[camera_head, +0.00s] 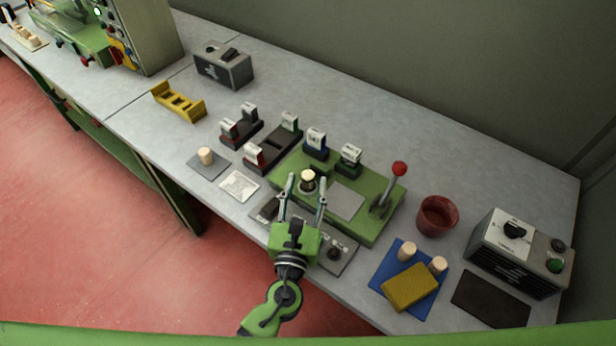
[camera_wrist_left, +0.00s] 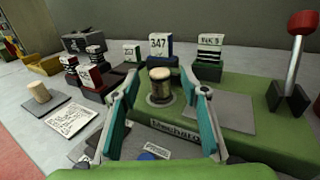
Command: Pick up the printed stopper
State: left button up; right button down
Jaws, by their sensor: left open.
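A cork stopper (camera_head: 308,179) with a pale top stands upright on the green base (camera_head: 378,230). In the left wrist view the stopper (camera_wrist_left: 160,88) shows dark print around its side and sits in or on a dark round seat. My left gripper (camera_head: 307,190) is open and empty, its two fingers pointing at this stopper. In the left wrist view the fingertips (camera_wrist_left: 161,82) appear on either side of it, with gaps; I cannot tell how far they reach past it. A plain stopper (camera_head: 205,155) stands on a grey plate to the left.
Two plain stoppers (camera_head: 407,251) and a yellow sponge (camera_head: 410,287) are on a blue mat. A red-knobbed lever (camera_head: 390,190) rises right of the stopper. Stamps (camera_head: 316,142) stand behind it. A red cup (camera_head: 436,216) and a control box (camera_head: 515,250) are at right.

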aim_at(308, 174)
pick_arm(q)
jog(key=w, duration=0.4)
jog(key=shift+d+f+p, duration=0.1)
jog(key=shift+d+p, duration=0.2)
jog(key=shift+p, duration=0.05)
jog(key=shift+s, duration=0.1)
jog(key=c, duration=0.9)
